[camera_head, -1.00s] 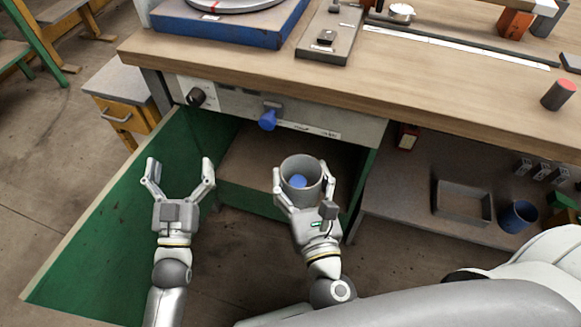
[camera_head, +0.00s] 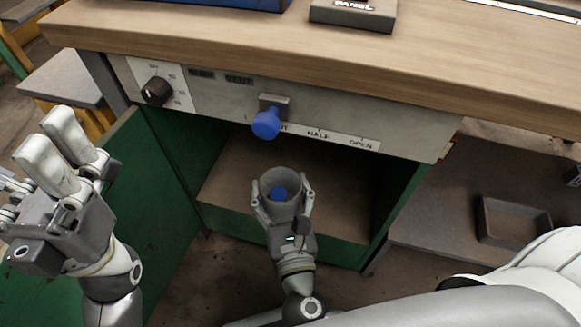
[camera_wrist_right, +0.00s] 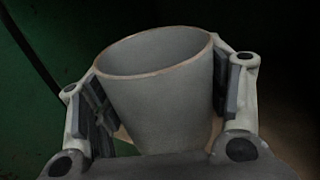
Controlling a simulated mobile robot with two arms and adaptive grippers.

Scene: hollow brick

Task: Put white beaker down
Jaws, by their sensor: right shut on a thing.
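The white beaker (camera_head: 282,207) looks grey-white, round and open-topped, with something blue inside. My right gripper (camera_head: 283,195) is shut on it, one finger on each side. In the head view the beaker is upright in front of the cabinet opening, over the front part of the brown shelf (camera_head: 240,180). I cannot tell if its base touches anything. In the right wrist view the beaker (camera_wrist_right: 160,95) fills the middle, between both finger pads; its base is hidden. My left gripper (camera_head: 62,150) is large at the left edge, turned so that its opening is unclear.
The wooden bench top (camera_head: 250,55) overhangs the cabinet. A grey panel with a blue knob (camera_head: 266,124) and a black dial (camera_head: 157,91) sits above the opening. A green door (camera_head: 130,190) stands open at left. A grey tray (camera_head: 514,222) lies on a lower shelf at right.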

